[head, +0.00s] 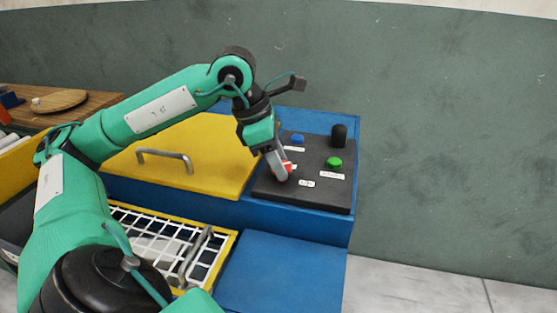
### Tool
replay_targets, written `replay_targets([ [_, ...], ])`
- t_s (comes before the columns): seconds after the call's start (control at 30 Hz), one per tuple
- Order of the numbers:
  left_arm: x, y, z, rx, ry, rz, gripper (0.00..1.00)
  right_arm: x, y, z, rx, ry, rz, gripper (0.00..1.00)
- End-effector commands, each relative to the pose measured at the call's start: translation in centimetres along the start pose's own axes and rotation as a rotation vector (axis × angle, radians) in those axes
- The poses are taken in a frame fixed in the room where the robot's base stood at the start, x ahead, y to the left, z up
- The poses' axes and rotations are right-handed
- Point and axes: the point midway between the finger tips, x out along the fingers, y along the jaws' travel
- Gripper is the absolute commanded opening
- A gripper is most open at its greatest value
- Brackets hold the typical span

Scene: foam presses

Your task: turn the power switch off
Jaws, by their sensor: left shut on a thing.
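The black control panel (322,193) sits on top of the blue machine. My left gripper (282,173) reaches down onto the panel's left part and is shut on a small red and white part, which I take for the power switch (291,168). The fingers hide most of it, so I cannot tell which way it is set. A blue button (297,138), a green button (334,162) and a black knob (339,135) stand on the panel, apart from the gripper. My right gripper is not in view.
A yellow lid (215,150) with a grey handle (165,156) lies left of the panel. A white grid with a yellow frame (229,245) is below it, in front. A wooden table (90,108) with a round board stands at the far left. Floor is free at right.

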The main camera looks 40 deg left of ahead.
Motion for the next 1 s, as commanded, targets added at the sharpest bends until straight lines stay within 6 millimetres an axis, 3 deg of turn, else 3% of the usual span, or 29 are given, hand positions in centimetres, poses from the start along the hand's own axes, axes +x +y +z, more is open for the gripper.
replay_targets([
  [0.33, -0.2, -0.2, 0.1, -0.300, -0.001, 0.127, 0.15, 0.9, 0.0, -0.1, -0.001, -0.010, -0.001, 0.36],
  [0.6, -0.2, -0.4, 0.3, -0.529, -0.002, 0.221, 0.15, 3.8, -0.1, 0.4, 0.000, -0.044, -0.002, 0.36],
  [1.0, -0.1, -0.4, 0.3, -0.774, -0.003, 0.322, 0.15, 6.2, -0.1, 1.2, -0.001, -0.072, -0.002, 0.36],
])
